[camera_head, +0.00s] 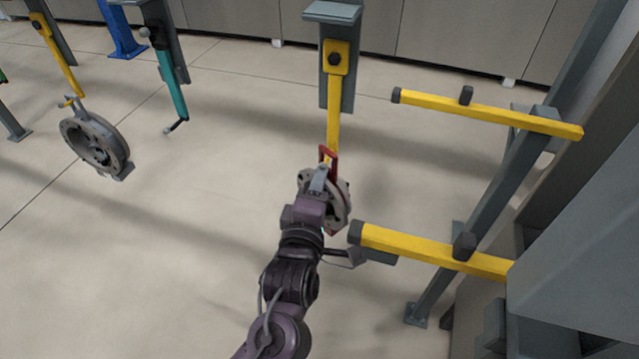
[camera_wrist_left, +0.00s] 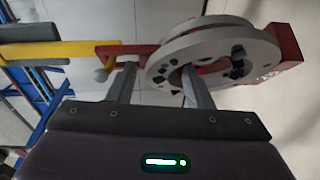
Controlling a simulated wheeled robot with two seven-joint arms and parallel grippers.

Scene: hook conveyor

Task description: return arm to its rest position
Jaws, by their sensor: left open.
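My left arm (camera_head: 290,285) reaches up from the bottom of the head view. My left gripper (camera_wrist_left: 158,85) is open, its two fingers apart at a round grey metal part (camera_wrist_left: 215,55). One finger stands in front of the part's central hole and the other is beside its red bracket (camera_wrist_left: 140,50). I cannot tell whether the fingers touch it. In the head view this part (camera_head: 341,205) hangs by its red bracket (camera_head: 330,157) from a yellow hook bar (camera_head: 333,118). My gripper covers much of it there. My right gripper is not in view.
A rack with yellow arms (camera_head: 430,251) stands close at the right, its lower arm near my wrist. Another round part (camera_head: 95,143) hangs from a yellow bar at the left. A teal hook bar (camera_head: 172,85) hangs empty. The floor (camera_head: 190,210) at left is clear.

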